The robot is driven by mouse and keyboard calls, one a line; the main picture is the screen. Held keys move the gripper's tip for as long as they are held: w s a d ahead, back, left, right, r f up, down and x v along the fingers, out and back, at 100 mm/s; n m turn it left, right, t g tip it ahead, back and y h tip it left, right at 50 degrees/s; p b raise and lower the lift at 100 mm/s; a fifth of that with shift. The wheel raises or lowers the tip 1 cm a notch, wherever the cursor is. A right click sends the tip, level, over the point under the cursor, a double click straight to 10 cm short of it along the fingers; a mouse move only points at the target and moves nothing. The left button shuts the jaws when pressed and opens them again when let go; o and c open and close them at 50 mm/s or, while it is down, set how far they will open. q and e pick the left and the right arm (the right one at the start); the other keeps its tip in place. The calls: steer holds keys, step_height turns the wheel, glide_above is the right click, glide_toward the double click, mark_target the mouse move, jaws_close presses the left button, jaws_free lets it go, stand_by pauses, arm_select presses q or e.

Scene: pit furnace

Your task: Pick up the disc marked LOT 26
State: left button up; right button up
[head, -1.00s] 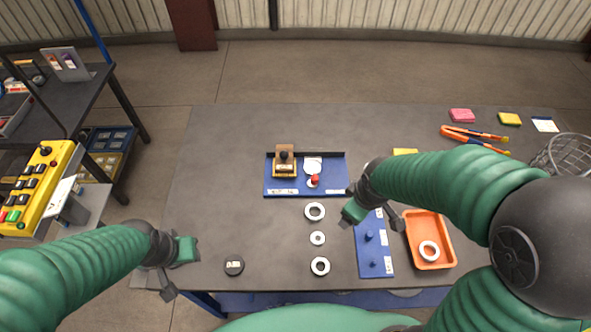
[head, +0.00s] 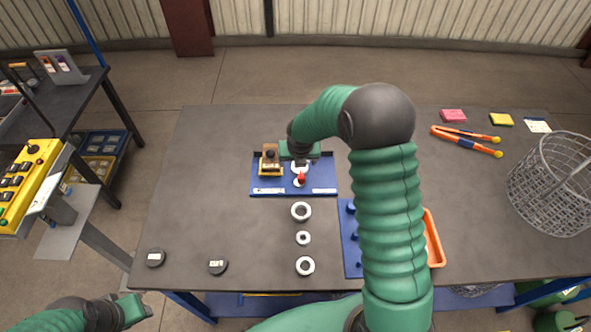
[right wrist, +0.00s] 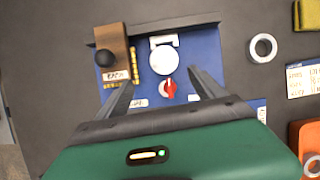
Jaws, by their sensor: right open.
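Two dark round discs with small pale labels lie on the grey table's left part: the left disc (head: 155,257) and the right disc (head: 217,267). Their lettering is too small to read. My right gripper (head: 300,160) is open over the blue fixture (head: 262,184); in the right wrist view its fingers (right wrist: 160,80) reach over the same fixture. A pale disc (right wrist: 164,60) and a red knob (right wrist: 169,88) show between and just beyond the fingertips. My left gripper (head: 133,309) is low at the left, near the table's front edge; its jaws are unclear.
A wooden block with a black knob (right wrist: 113,55) stands on the fixture's left. Several white rings, one the front ring (head: 305,266), line the table's middle. My right arm partly covers a blue peg board (head: 350,240) and an orange tray (head: 434,240). A wire basket (head: 550,185) stands right.

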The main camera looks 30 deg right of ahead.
steer(key=x, duration=0.5)
steer(key=d+x, duration=0.1)
steer(key=x, duration=0.2)
steer(key=shift+s, duration=0.2)
steer(key=shift+w, duration=0.15)
steer(key=shift+a, duration=0.1)
steer(key=shift+d, duration=0.2)
steer(key=c, duration=1.2)
jaws_close()
